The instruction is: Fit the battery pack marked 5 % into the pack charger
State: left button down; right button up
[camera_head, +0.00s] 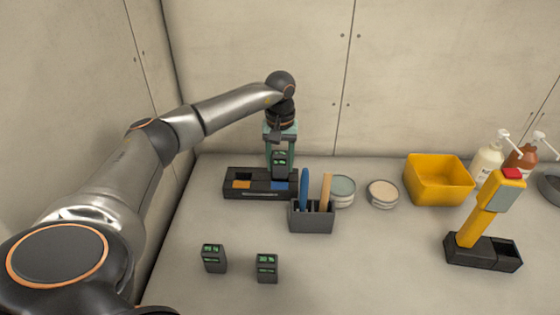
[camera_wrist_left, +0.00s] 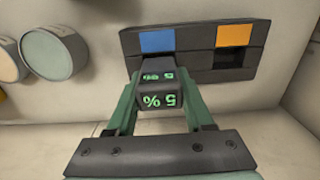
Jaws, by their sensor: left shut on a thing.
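The battery pack (camera_wrist_left: 160,98) marked 5 % is dark with green digits. It also shows in the head view (camera_head: 280,158). My left gripper (camera_head: 280,154) is shut on it, with one green finger on each side in the left wrist view (camera_wrist_left: 158,88). The dark pack charger (camera_head: 260,194) stands at the back left of the counter, with an orange and a blue patch. It also shows in the left wrist view (camera_wrist_left: 189,38). The pack is upright at the blue-patch side. I cannot tell whether its lower end is in a slot. A dark opening shows by the orange patch.
Two other packs (camera_head: 214,258) (camera_head: 267,268) stand at the front. A grey holder (camera_head: 312,217) with blue and tan handles is just right of the charger. Round tins (camera_head: 383,194), a yellow bin (camera_head: 437,182) and a yellow tool (camera_head: 490,209) in a black base stand farther right.

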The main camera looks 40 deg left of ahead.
aim_at(281, 152)
pick_arm(q)
jog(key=shift+f+b, duration=0.6)
jog(key=shift+f, duration=0.5)
jog(key=shift+c, duration=1)
grip_release()
notch_tip(281, 152, up, 13)
jog(key=shift+d+f, duration=0.1)
jog(key=shift+f, duration=0.05)
jog(key=shift+d+f, duration=0.1)
